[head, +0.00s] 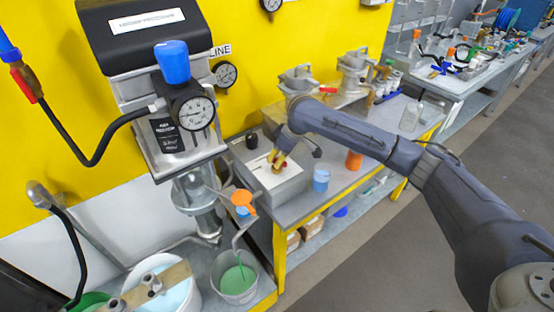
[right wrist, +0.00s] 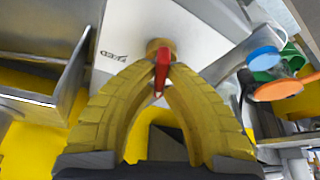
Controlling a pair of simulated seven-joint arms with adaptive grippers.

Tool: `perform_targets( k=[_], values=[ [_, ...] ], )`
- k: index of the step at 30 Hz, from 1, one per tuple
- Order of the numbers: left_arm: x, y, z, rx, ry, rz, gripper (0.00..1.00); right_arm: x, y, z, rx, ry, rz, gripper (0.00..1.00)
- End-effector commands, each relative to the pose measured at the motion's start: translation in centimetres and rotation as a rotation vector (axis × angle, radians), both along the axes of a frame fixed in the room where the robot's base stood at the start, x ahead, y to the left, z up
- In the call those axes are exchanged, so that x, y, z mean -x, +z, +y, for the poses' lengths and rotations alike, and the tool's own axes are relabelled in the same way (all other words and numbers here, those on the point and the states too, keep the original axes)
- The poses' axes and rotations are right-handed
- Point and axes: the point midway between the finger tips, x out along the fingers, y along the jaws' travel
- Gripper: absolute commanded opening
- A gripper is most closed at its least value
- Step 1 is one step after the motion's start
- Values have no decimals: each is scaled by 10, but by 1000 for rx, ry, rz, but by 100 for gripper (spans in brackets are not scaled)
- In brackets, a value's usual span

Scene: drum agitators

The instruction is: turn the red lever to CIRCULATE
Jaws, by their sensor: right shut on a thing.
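The red lever (right wrist: 162,70) sits on a round brass-coloured hub on a pale panel in the right wrist view. The panel is the top of a grey-white box (head: 284,187) on the metal bench in the head view. My right gripper (head: 277,165) reaches down onto this box with its yellow fingers. In the right wrist view the fingertips (right wrist: 160,68) are closed around the lever, one on each side. Small dark lettering (right wrist: 113,55) is on the panel left of the lever, too small to read. My left gripper is not in view.
A bucket of green liquid (head: 237,283) stands lower left.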

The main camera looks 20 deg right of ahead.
Motion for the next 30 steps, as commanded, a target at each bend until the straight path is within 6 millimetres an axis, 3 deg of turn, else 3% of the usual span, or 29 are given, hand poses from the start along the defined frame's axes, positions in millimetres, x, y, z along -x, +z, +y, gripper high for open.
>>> perform_targets(
  k=[15,30],
  values=[
    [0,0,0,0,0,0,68,-1,1,1,0,-343,-3,0],
    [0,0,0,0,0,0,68,-1,1,0,-1,-428,-2,0]
  ],
)
